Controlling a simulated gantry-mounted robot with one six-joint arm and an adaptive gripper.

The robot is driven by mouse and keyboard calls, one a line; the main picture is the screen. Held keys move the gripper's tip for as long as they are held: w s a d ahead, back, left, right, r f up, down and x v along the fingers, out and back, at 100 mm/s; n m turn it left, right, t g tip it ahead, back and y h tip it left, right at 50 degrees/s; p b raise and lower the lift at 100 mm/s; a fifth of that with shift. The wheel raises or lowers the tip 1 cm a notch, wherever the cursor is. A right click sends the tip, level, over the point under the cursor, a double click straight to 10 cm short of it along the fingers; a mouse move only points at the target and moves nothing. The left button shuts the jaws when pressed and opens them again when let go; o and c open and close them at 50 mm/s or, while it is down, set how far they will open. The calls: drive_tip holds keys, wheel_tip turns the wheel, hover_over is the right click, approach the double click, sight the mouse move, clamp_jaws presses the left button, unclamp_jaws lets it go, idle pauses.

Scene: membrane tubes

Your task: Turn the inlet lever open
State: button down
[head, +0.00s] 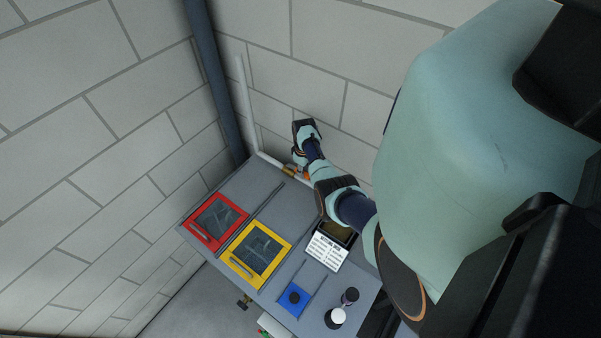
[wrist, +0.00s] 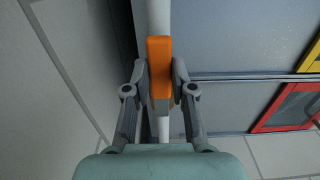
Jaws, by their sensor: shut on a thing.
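The inlet lever (wrist: 159,70) is an orange bar in the wrist view, in line with the white pipe (wrist: 158,18) behind it. My gripper (wrist: 160,82) is shut on the lever, one finger against each side. In the head view, a brass and orange fitting (head: 290,170) shows on the white pipe at the back edge of the bench, beside my gripper (head: 297,160). My wrist partly hides the lever there, and the fingertips are hard to make out.
The grey bench (head: 262,192) carries a red-framed panel (head: 200,217), a yellow-framed panel (head: 236,266), a printed label card (head: 327,252), a blue square with a dark knob (head: 294,298), and a white-capped item (head: 336,317). Brick walls stand close behind and left.

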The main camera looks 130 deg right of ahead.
idle(0.4)
drive_tip(key=c, duration=1)
unclamp_jaws()
drive_tip(key=shift+o, duration=0.2)
wheel_tip(320, 180, up, 12)
